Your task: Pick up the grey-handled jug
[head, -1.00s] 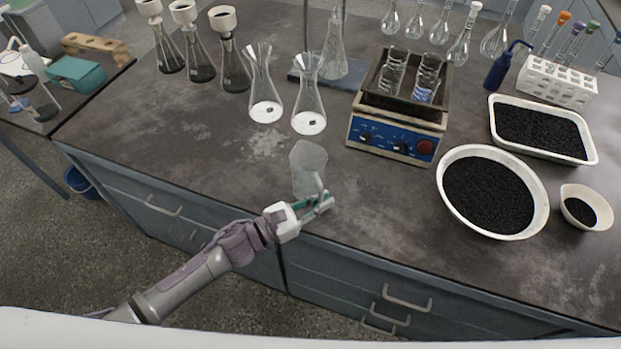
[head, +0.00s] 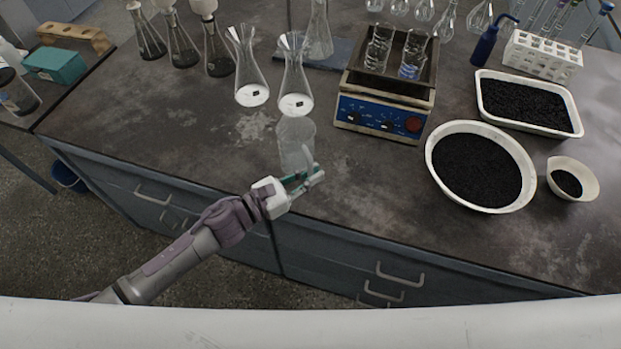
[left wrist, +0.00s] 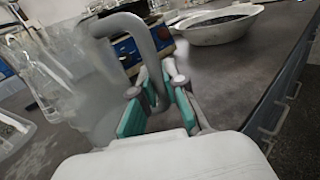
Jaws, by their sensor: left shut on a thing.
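The jug (head: 296,138) is a translucent, pale vessel near the front edge of the bench in the head view. Its grey handle (left wrist: 152,36) shows clearly in the left wrist view, curving down between the green finger pads, with the cloudy jug body to its left. My left gripper (head: 303,180) is shut on the handle; it also fills the middle of the left wrist view (left wrist: 155,100). I cannot tell whether the jug's base touches the bench. My right gripper is in neither view.
Two conical flasks (head: 295,85) stand just behind the jug. A blue-fronted hotplate (head: 383,119) with beakers is behind right. A white bowl of black grains (head: 525,198) and a tray (head: 573,118) lie to the right. The bench front between jug and bowl is clear.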

